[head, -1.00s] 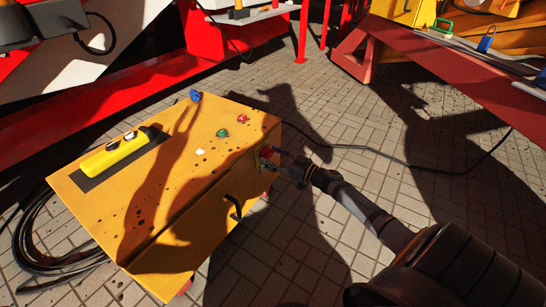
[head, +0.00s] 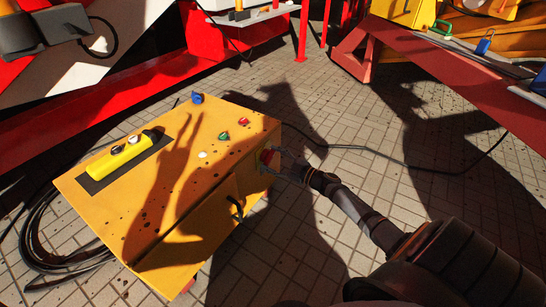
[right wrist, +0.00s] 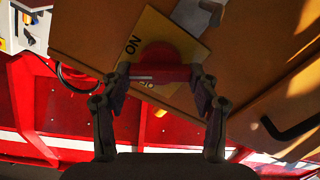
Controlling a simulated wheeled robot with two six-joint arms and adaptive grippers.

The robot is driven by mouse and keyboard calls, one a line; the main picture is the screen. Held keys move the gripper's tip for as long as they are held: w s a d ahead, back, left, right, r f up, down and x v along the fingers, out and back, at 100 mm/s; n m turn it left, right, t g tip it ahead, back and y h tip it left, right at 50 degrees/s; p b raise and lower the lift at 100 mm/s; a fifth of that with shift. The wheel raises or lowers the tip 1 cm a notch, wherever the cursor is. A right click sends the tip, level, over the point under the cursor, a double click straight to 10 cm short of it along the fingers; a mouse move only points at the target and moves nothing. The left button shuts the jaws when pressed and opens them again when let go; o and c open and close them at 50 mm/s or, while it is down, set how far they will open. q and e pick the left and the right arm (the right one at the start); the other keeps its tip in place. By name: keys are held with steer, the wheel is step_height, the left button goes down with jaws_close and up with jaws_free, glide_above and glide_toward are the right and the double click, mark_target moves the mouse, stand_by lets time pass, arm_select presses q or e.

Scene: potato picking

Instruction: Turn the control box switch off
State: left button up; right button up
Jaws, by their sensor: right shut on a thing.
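The yellow control box (head: 190,225) stands on the paved floor at the left in the head view. A red rotary switch (head: 267,157) is on its right side face. In the right wrist view the red switch (right wrist: 165,62) sits on a yellow plate (right wrist: 188,45) with "ON" lettering, partly hidden by the switch and fingers. My right gripper (head: 279,164) is at this side face, its fingers on the switch. In the right wrist view the gripper (right wrist: 160,88) has one finger on each side of the switch handle, shut on it. My left gripper is not in view.
A yellow handset (head: 118,156) and blue, green, red and white parts are on the box top. A black handle (head: 236,208) is on its front. Black cable (head: 35,235) lies coiled at the left. Red frames stand behind; the paving right of the box is mostly clear.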

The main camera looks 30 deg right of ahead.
steer(key=n, duration=0.2)
steer(key=shift+n, duration=0.4)
steer(key=n, duration=0.2)
steer(key=shift+a+f+n+p, duration=0.1)
steer(key=shift+n+p, duration=0.2)
steer(key=shift+n, duration=0.1)
steer(key=n, duration=0.5)
steer(key=shift+s+f+n, duration=0.1)
steer(key=shift+f+n, duration=0.05)
steer(key=shift+n, duration=0.45)
steer(key=o, duration=1.1)
steer(key=shift+o, duration=0.2)
